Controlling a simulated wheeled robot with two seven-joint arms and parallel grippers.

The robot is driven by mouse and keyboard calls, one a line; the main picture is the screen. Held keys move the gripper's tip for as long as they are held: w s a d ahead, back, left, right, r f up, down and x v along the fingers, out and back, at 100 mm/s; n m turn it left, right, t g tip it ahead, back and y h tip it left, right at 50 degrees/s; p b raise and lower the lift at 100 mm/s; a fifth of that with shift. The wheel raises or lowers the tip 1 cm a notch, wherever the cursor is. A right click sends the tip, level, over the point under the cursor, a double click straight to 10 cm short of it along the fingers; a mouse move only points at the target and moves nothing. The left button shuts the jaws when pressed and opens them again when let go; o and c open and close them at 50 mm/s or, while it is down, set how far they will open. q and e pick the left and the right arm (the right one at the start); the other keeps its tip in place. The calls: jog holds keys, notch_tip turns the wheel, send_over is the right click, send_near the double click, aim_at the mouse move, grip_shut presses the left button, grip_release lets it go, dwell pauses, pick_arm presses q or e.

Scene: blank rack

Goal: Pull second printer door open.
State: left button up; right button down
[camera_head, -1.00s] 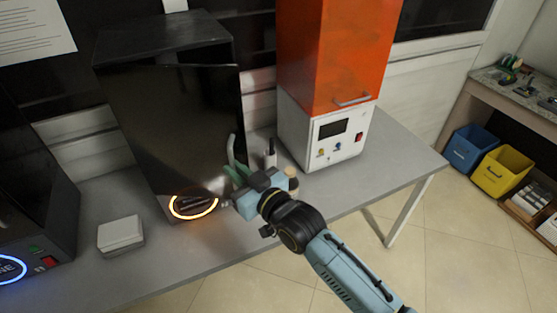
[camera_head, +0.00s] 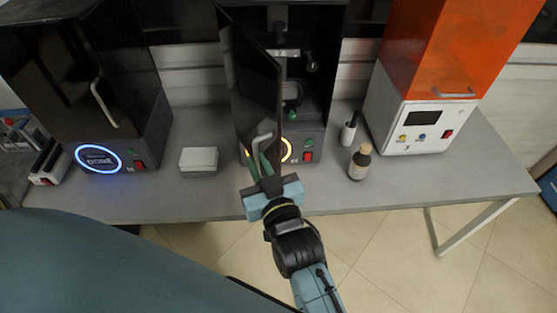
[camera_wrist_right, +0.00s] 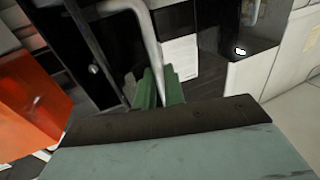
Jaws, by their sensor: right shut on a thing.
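The second printer, in the middle of the bench, is a black box with an orange glowing ring (camera_head: 287,149). Its dark door (camera_head: 247,75) stands swung open toward me, hinged on the left. The inside of the printer (camera_head: 291,75) shows. My right gripper (camera_head: 261,166) has its green fingers shut on the pale curved door handle (camera_head: 265,137). In the right wrist view the green fingers (camera_wrist_right: 158,88) close around the lower part of the handle (camera_wrist_right: 148,35). My left gripper is out of view.
Another black printer (camera_head: 90,80) with a blue ring stands at left, its door shut. A white box (camera_head: 198,160) lies between the printers. A brown bottle (camera_head: 360,163) and a white bottle (camera_head: 348,132) stand right of the middle printer. An orange-and-white machine (camera_head: 415,110) is further right.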

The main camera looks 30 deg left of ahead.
jog(key=shift+r, duration=0.15)
jog(key=c, duration=1.5)
grip_release()
jog(key=shift+w+a, duration=0.1)
jog(key=shift+a, duration=0.05)
jog(key=v, duration=1.3)
jog(key=shift+s+b, duration=0.25)
jog(key=shift+b, duration=0.2)
jog(key=shift+c, duration=0.4)
